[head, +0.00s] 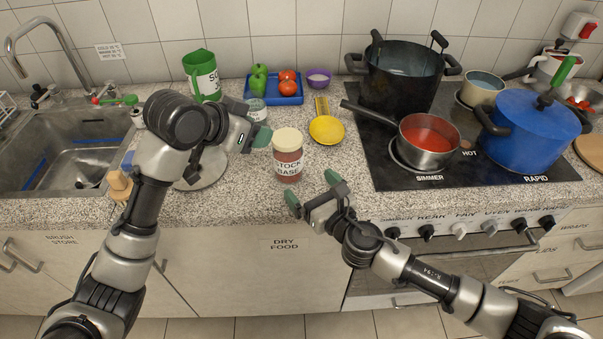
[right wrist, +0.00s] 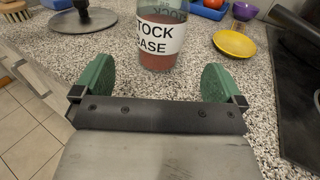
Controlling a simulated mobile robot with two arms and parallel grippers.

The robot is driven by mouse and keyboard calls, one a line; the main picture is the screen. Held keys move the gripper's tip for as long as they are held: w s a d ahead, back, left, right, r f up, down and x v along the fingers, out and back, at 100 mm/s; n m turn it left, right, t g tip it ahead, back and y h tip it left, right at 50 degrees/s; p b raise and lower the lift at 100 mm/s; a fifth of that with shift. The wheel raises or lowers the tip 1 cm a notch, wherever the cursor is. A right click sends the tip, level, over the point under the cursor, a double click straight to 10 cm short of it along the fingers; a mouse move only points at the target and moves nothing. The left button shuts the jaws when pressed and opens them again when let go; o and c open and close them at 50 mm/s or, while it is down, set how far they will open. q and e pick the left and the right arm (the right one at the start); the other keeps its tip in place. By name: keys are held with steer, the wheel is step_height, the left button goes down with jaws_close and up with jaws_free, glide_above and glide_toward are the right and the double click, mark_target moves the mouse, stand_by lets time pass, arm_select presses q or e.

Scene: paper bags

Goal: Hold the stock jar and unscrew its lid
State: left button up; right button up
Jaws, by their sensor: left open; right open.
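The stock jar (head: 288,163) stands upright on the speckled counter, left of the hob. It holds something reddish brown, is labelled "STOCK BASE", and has a cream lid (head: 288,139) on top. In the right wrist view the jar (right wrist: 160,45) stands ahead, beyond and between the fingertips, with its lid out of frame. My right gripper (head: 314,190) is open and empty in front of the jar, slightly right, apart from it. My left gripper (head: 257,136) is left of the jar near lid height, its green fingertips close to it; I cannot tell whether they touch.
A yellow spoon rest (head: 327,130) lies behind the jar to the right. A blue tray (head: 272,98) with peppers and tomatoes is behind. A pan of red sauce (head: 428,140) stands on the hob. A round metal lid (head: 203,172) lies left, near the sink (head: 65,150).

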mark_target(295, 168)
steer(key=x, duration=0.9)
steer(key=shift+w+a, duration=0.15)
steer(key=shift+w, duration=0.2)
